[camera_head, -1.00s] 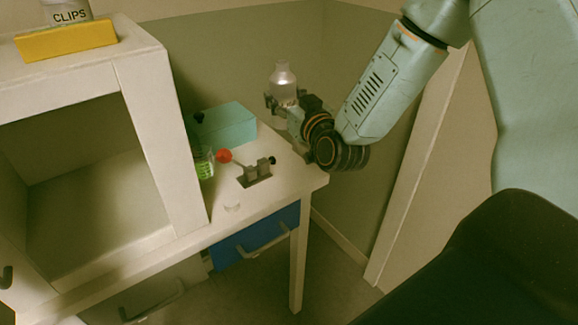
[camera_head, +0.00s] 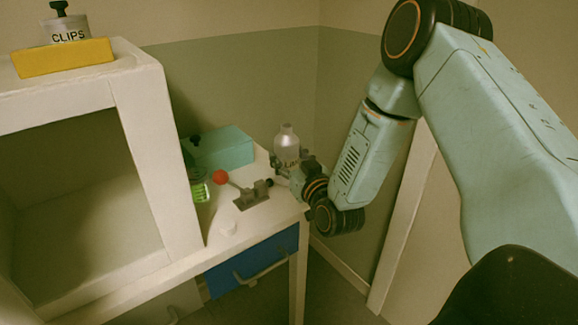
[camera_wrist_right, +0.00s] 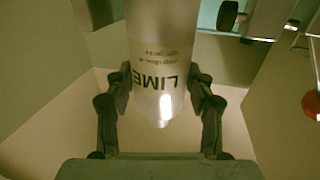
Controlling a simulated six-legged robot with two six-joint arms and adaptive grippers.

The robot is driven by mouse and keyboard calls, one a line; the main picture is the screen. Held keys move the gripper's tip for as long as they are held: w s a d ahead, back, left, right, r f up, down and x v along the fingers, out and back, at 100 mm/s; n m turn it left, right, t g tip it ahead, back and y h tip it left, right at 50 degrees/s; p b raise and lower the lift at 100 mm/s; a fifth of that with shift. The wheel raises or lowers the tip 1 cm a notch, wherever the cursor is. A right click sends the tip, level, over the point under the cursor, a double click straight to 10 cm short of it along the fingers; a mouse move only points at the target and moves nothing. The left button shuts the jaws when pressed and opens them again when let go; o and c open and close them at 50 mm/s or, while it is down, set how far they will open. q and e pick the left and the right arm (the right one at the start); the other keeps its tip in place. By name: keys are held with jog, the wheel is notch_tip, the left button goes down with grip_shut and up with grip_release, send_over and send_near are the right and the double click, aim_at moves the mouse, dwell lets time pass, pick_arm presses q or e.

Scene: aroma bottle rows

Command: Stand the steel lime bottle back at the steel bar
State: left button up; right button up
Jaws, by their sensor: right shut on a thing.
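The steel lime bottle (camera_head: 287,141) is a pale metallic bottle with a narrow neck, upright over the back right part of the white table. In the right wrist view the bottle (camera_wrist_right: 160,72) shows the word LIME upside down. My right gripper (camera_head: 288,163) is shut on it, with one finger on each side of its body. The bottle's base is hidden behind the gripper in the head view, so I cannot tell whether it touches the table. I cannot make out a steel bar. My left gripper is not in view.
A teal box (camera_head: 222,147) stands left of the bottle. A white open cabinet (camera_head: 150,160) stands left. A blue drawer (camera_head: 253,262) is below.

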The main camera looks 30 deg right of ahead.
jog(key=shift+a+f, duration=0.1)
jog(key=shift+f, duration=0.5)
jog(key=shift+w+d+f, duration=0.15)
jog(key=shift+d, duration=0.1)
jog(key=o, duration=1)
jog(key=shift+d+f, duration=0.1)
jog(key=o, duration=0.4)
jog(key=shift+s+a+r, duration=0.2)
jog(key=shift+a+r, duration=0.05)
jog(key=shift+a, duration=0.05)
jog(key=shift+w+d+f, duration=0.15)
jog(key=shift+d+f, duration=0.05)
jog(key=s, duration=0.4)
jog(key=s+a+p, duration=0.1)
jog(key=s, duration=0.3)
jog(key=s+a+p, duration=0.1)
jog(key=s, duration=0.3)
jog(key=shift+d, duration=0.1)
